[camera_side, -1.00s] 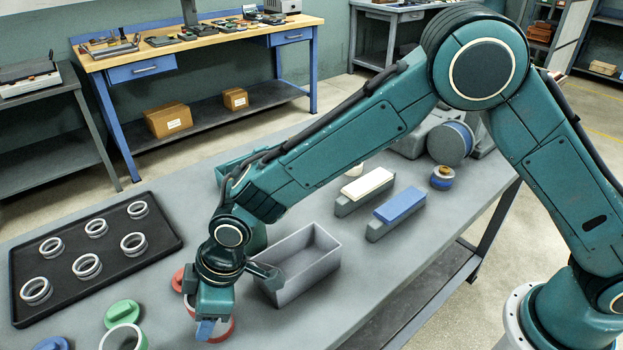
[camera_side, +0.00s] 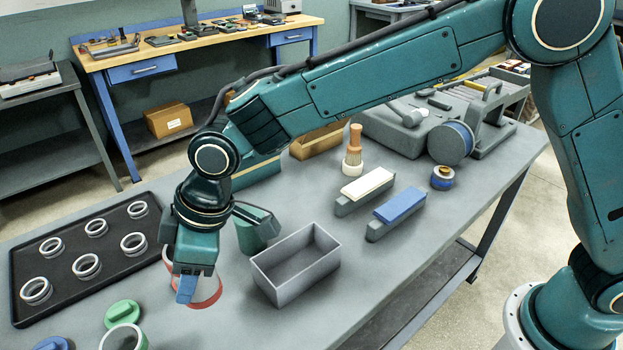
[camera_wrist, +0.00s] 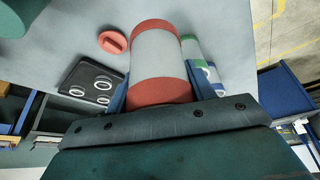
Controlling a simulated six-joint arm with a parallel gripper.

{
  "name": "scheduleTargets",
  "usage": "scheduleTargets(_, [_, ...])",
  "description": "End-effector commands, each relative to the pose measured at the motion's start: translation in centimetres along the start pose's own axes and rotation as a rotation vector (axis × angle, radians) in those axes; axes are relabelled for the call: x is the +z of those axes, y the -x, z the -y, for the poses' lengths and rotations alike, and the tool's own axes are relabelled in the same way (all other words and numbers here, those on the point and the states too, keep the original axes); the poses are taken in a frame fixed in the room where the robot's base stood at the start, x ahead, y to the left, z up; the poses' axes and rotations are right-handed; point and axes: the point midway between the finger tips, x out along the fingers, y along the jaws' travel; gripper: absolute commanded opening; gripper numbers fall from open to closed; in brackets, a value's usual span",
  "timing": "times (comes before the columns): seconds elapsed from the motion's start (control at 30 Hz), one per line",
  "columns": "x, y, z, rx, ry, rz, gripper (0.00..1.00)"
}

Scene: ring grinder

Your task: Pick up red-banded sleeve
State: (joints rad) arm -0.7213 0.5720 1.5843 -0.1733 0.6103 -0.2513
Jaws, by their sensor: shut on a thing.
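The red-banded sleeve (camera_side: 208,290) is pale with red end bands. In the side view it is partly hidden behind my gripper (camera_side: 186,289), which points down over it. In the wrist view the sleeve (camera_wrist: 160,55) sits between the two blue fingers of my gripper (camera_wrist: 160,82), one on each side, so my gripper is shut on it. The sleeve appears held above the table, though the side view does not clearly show the gap beneath. A round red cap (camera_wrist: 113,40) lies on the table in the wrist view.
A grey open bin (camera_side: 295,265) stands right of my gripper. A black tray (camera_side: 75,310) with several rings lies left. A green cap (camera_side: 123,313), a green-banded sleeve (camera_side: 122,338) and a blue cap (camera_side: 52,344) are at the front. Blocks and a brush (camera_side: 353,150) stand farther right.

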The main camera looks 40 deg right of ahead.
Motion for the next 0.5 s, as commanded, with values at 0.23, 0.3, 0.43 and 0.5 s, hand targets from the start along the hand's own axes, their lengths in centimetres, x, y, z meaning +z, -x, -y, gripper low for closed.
scheduleTargets(0.23, [-2.1, 4.8, 0.0, 0.001, 0.001, -0.004, 0.31])
scheduleTargets(0.3, [-2.4, 5.8, 0.0, 0.001, 0.0, -0.003, 0.31])
scheduleTargets(0.43, [-3.0, 7.2, 0.0, 0.001, 0.001, -0.003, 0.31])
scheduleTargets(0.5, [-3.2, 7.7, 0.0, 0.0, 0.001, -0.002, 0.31])
